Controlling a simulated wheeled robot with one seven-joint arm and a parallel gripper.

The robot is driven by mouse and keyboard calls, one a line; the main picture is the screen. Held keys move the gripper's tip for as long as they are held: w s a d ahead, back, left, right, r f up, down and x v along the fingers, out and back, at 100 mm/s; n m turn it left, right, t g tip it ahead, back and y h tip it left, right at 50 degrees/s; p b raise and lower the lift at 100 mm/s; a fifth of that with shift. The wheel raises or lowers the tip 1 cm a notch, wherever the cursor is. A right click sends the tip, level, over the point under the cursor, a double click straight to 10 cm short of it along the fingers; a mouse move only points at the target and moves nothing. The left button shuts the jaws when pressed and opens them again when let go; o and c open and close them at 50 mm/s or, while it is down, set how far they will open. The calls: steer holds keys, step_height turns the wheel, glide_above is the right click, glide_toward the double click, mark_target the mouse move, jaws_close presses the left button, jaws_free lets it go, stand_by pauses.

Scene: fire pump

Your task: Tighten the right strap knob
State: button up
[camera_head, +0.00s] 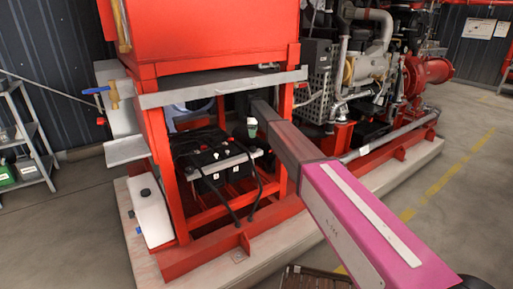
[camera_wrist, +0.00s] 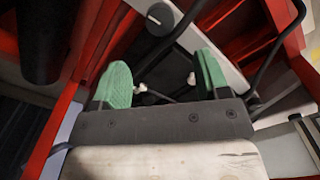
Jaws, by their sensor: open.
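In the head view a black battery (camera_head: 212,165) sits inside the red frame, with a pale strap bar (camera_head: 222,165) across its top. My gripper (camera_head: 252,127) is above the right end of the battery. In the wrist view its two green finger pads (camera_wrist: 163,78) are wide apart, with nothing gripped. A round black knob (camera_wrist: 159,18) sits on the pale bar (camera_wrist: 190,38) beyond the fingers, apart from them. I cannot tell for sure whether it is the right strap knob. Two small white tips (camera_wrist: 191,79) show between the pads.
Black cables (camera_head: 256,180) hang from the battery's front right. Red frame posts (camera_head: 283,110) stand close around my arm, and a metal ledge (camera_head: 215,85) lies above. A white canister (camera_head: 150,212) stands at left. The engine (camera_head: 370,70) is behind at right.

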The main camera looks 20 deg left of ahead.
mark_target(253, 147)
step_height(253, 147, down, 10)
steer(key=shift+f, duration=0.1)
steer(key=c, duration=0.9)
